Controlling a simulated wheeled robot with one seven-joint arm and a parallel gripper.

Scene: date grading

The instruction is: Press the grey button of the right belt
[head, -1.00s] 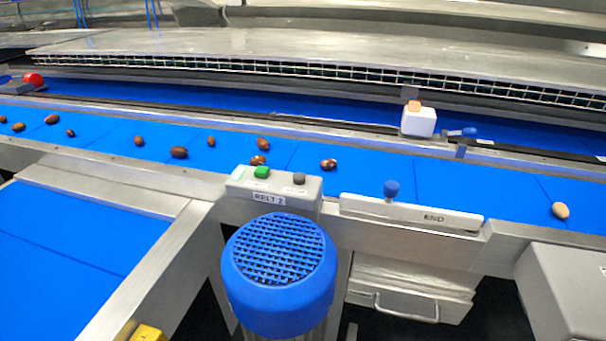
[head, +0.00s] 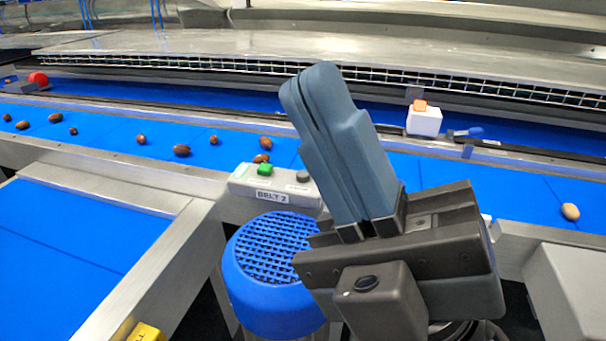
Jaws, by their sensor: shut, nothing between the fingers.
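The control box labelled BELT 2 (head: 245,188) sits on the near rail of the belt.
The blue belt (head: 110,128) carries several brown dates. A blue motor cap (head: 268,262) stands below the control box. A white box with an orange top (head: 424,121) and a red button (head: 38,78) are farther back. My gripper hides the END plate.

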